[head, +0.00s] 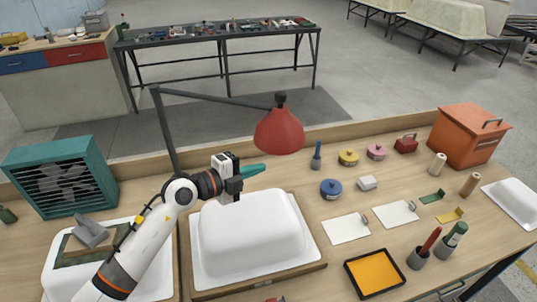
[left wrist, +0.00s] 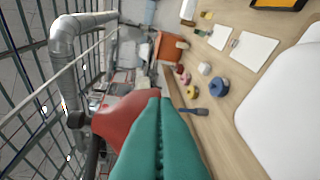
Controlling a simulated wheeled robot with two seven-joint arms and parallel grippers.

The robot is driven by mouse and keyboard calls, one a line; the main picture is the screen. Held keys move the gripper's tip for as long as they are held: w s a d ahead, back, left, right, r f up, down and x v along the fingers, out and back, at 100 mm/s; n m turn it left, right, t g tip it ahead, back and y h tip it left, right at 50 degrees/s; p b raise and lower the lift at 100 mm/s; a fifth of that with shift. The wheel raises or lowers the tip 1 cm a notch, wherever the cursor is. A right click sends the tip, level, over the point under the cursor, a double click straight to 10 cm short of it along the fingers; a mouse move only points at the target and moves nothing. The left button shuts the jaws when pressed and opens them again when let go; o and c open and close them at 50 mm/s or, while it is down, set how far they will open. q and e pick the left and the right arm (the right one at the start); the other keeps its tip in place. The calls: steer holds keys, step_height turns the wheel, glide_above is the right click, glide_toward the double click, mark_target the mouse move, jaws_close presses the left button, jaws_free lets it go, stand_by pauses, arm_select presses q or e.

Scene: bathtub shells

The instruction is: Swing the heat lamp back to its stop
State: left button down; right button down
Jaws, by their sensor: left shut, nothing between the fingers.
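The heat lamp has a red shade (head: 279,132) on a dark jointed arm (head: 215,97), carried by a dark post (head: 165,135) behind the white tub shell. The shade hangs behind the shell, left of the small jars. My left gripper (head: 264,168) has teal fingers, shut and empty, above the shell and just below and left of the shade in the head view. In the left wrist view the shut fingers (left wrist: 154,100) overlap the red shade (left wrist: 115,122); I cannot tell whether they touch it. My right gripper is not in view.
The white tub shell (head: 245,235) sits in a wooden frame under my left gripper. A teal fan heater (head: 60,175) stands at left. Jars, cards and tools lie on the right, with an orange box (head: 468,137) at the back right. A back ledge (head: 360,125) runs behind.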

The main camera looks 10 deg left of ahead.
arm_select(q)
steer(key=w+d+f, duration=0.1)
steer(key=w+d, duration=0.1)
steer(key=w, duration=0.4)
steer(key=shift+w+f, duration=0.35)
